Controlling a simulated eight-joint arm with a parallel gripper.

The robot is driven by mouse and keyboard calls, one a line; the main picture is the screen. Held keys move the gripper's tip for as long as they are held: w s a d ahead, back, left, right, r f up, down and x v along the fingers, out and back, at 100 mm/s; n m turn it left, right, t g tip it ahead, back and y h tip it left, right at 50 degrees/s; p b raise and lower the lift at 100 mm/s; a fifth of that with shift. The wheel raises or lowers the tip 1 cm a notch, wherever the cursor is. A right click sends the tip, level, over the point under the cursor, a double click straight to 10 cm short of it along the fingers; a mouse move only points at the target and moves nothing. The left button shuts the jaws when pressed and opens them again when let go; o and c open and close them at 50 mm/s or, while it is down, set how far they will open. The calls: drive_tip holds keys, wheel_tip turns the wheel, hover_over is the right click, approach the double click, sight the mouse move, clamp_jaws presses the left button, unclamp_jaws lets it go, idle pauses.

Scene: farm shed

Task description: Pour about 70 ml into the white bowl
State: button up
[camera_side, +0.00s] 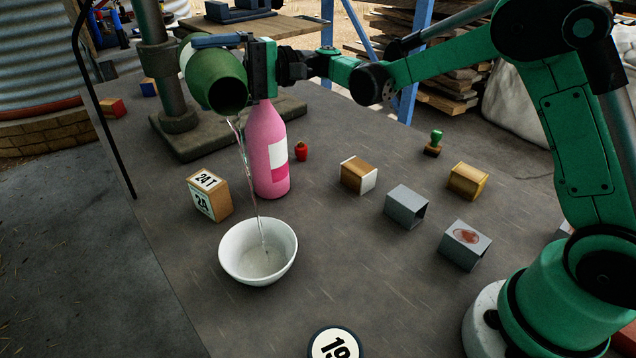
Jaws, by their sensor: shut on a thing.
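The white bowl (233,250) stands upright on the dark table, left of centre. My gripper (228,44) is shut on a dark green vessel (217,78) and holds it tilted, mouth downward, above and behind the bowl. A thin clear stream (243,150) runs from the vessel's mouth down into the bowl. The bowl's inside looks pale, and I cannot tell how much liquid is in it. Part of the vessel's body is hidden by its own mouth and the gripper.
A pink bottle (267,150) stands close behind the bowl, just under my gripper. A numbered box (209,195) sits left of it. Several small blocks, including a wooden one (358,175) and a grey one (406,206), lie to the right. A round marker (334,343) is at the front.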

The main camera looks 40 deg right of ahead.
idle(0.3)
drive_tip(key=shift+r+m, duration=0.1)
drive_tip(key=shift+m, duration=0.4)
drive_tip(key=w+m, duration=0.1)
drive_tip(key=m, duration=0.1)
drive_tip(key=shift+w+d+m, duration=0.3)
drive_tip(key=shift+w, duration=0.05)
drive_tip(key=shift+s+a+r+m+t, duration=0.1)
drive_tip(key=shift+s+r+m+t, duration=0.05)
drive_tip(key=shift+r+m, duration=0.3)
drive_tip(key=shift+s+r+m+t, duration=0.1)
drive_tip(key=shift+r+m+t, duration=0.1)
drive_tip(key=shift+m, duration=0.35)
drive_tip(key=shift+s+a+f+m, duration=0.15)
drive_tip(key=shift+s+f+m, duration=0.15)
drive_tip(key=shift+m, duration=0.5)
